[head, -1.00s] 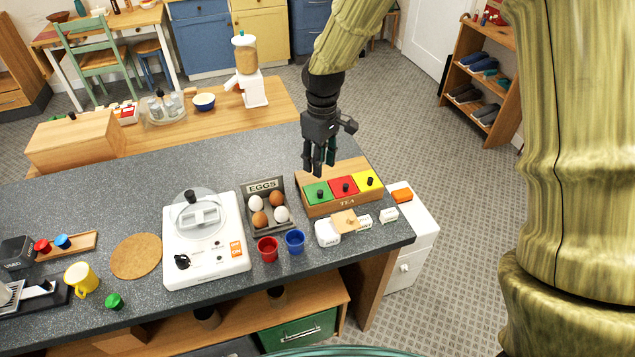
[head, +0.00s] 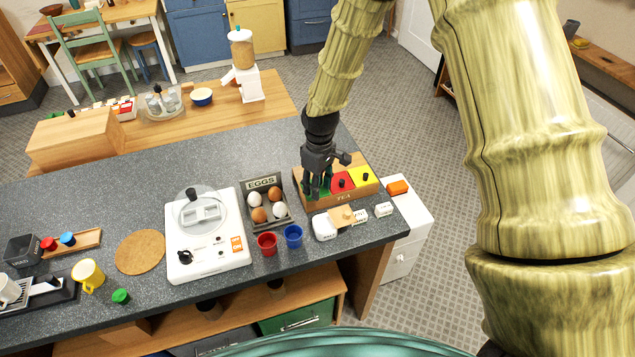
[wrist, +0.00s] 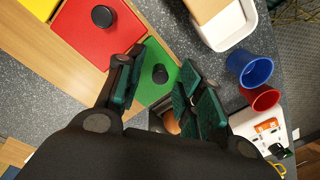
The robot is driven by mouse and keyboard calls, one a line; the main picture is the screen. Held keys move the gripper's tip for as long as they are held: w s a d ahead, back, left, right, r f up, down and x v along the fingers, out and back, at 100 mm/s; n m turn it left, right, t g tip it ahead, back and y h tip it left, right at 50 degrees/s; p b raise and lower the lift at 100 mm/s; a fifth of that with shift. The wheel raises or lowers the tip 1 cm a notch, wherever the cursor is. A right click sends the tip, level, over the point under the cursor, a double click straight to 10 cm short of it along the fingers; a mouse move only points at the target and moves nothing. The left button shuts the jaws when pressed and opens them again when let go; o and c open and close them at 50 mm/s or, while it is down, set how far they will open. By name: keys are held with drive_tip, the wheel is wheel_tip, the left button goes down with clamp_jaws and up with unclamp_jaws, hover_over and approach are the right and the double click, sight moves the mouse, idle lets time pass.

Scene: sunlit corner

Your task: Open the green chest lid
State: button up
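The wooden tea chest (head: 347,198) sits on the grey counter with green, red and yellow lids, all lying flat. In the head view the green lid is mostly hidden behind my gripper (head: 317,186). In the wrist view the green lid (wrist: 150,91) shows with its black knob (wrist: 160,74) between the two separated fingers of my gripper (wrist: 156,80). The fingers stand apart with space around the knob, and I see no contact. The red lid (wrist: 90,35) is beside the green one.
An egg holder (head: 247,208) stands left of the chest. Red (head: 267,243) and blue (head: 293,236) cups and a white container (head: 324,227) are in front. The yellow lid (head: 362,175) is at the chest's right end. Counter behind the egg holder is clear.

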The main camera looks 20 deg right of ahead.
drive_tip(key=shift+f, duration=0.1)
clamp_jaws()
idle(0.3)
